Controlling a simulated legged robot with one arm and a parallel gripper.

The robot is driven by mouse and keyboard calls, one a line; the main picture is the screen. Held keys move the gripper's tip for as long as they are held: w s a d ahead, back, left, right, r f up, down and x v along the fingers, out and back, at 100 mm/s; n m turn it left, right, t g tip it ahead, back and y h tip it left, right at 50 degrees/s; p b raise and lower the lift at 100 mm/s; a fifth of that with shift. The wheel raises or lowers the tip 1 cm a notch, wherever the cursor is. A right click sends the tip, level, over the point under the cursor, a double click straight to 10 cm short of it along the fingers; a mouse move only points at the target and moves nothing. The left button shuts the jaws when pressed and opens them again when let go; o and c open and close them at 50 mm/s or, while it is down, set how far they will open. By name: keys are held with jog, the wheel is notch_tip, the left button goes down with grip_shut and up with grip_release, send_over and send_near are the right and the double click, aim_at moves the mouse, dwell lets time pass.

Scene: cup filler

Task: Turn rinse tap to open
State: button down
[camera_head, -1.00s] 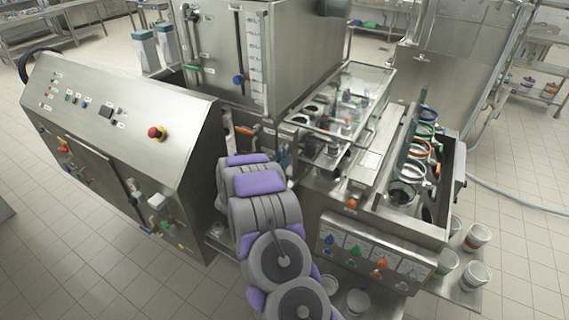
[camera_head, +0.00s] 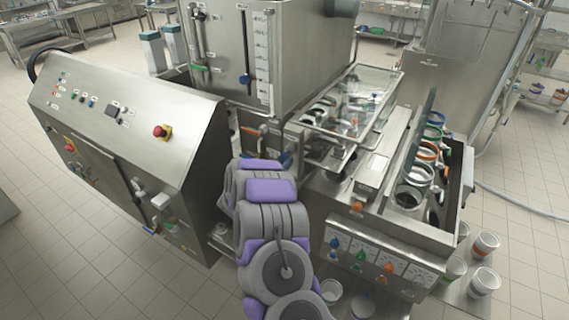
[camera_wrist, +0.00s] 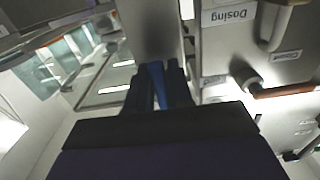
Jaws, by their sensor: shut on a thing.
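In the wrist view, my gripper (camera_wrist: 160,80) has its two dark fingers closed around a blue tap handle (camera_wrist: 158,70) under a steel housing. The blue tap handle also shows as a small blue patch in the head view (camera_head: 287,159), just beyond my arm. I cannot read a rinse label on it. In the head view my own purple and grey arm hides most of the gripper and the tap. The handle's exact angle is hard to tell.
An orange handle (camera_head: 251,131) sits close to the left of the tap. A "Dosing" label (camera_wrist: 229,15) is on the steel near the gripper. The control cabinet (camera_head: 130,130) stands left; the filler with cups (camera_head: 410,198) stands right.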

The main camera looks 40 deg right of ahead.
jog(key=shift+f, duration=0.1)
jog(key=c, duration=1.1)
grip_release()
jog(key=shift+w, duration=0.2)
jog(key=shift+s+d, duration=0.1)
jog(key=p+v, duration=0.1)
jog(key=v, duration=1.6)
jog(key=shift+a, duration=0.25)
jog(key=shift+s+f, duration=0.1)
